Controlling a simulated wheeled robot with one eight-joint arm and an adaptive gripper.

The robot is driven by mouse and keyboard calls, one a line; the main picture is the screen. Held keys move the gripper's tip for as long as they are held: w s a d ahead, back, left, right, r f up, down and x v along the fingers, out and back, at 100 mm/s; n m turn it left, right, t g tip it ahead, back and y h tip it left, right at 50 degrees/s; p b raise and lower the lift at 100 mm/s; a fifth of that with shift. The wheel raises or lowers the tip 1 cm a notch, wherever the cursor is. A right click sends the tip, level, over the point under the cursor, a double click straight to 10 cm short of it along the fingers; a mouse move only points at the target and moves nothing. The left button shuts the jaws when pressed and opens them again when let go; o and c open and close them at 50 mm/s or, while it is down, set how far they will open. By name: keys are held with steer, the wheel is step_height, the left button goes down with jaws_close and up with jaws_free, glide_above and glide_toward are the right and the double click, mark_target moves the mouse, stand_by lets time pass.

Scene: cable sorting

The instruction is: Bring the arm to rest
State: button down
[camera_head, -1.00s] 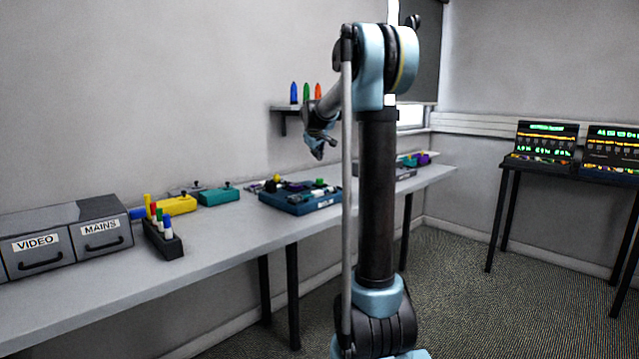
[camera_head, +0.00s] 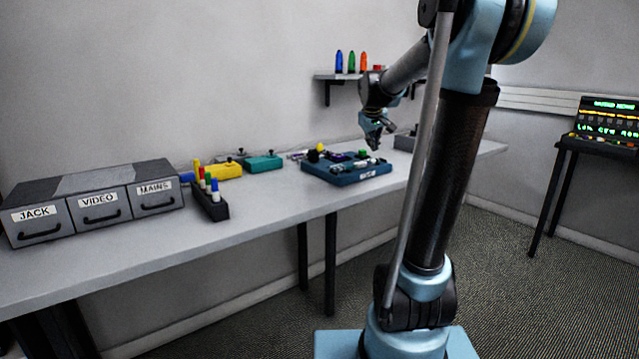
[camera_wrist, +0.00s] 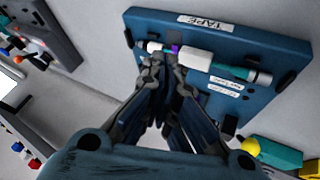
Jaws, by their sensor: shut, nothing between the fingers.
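My gripper (camera_head: 376,135) hangs at the end of my folded arm, above the bench near the blue tray (camera_head: 346,178). It points down and is shut with nothing in it. In the wrist view my gripper (camera_wrist: 168,68) shows its fingertips together, in front of the blue tray's board (camera_wrist: 262,50) labelled TAPE. A white and teal piece (camera_wrist: 222,70) lies on that board just past the fingertips. I cannot tell the exact gap between the fingertips and the board.
The bench (camera_head: 262,208) runs along the wall, with a drawer unit (camera_head: 95,203) labelled JACK, VIDEO and MAINS, a marker holder (camera_head: 211,200), and yellow (camera_head: 222,170) and teal (camera_head: 262,163) boxes. A wall shelf (camera_head: 334,77) with coloured bottles is beside my arm. A side table (camera_head: 585,146) stands right.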

steer(key=s+f+m+g, duration=0.1)
steer(key=s+f, duration=0.6)
steer(key=s, duration=0.6)
steer(key=s+f+m+g+y, duration=0.1)
steer(key=s+f+m+g, duration=0.1)
steer(key=s+f, duration=0.6)
steer(key=s+f+m+g, duration=0.1)
steer(key=s+f, duration=0.7)
steer(key=s, duration=1)
steer(key=shift+s+a+g+y, duration=0.4)
steer(key=shift+w+f, duration=0.25)
steer(key=shift+w, duration=0.2)
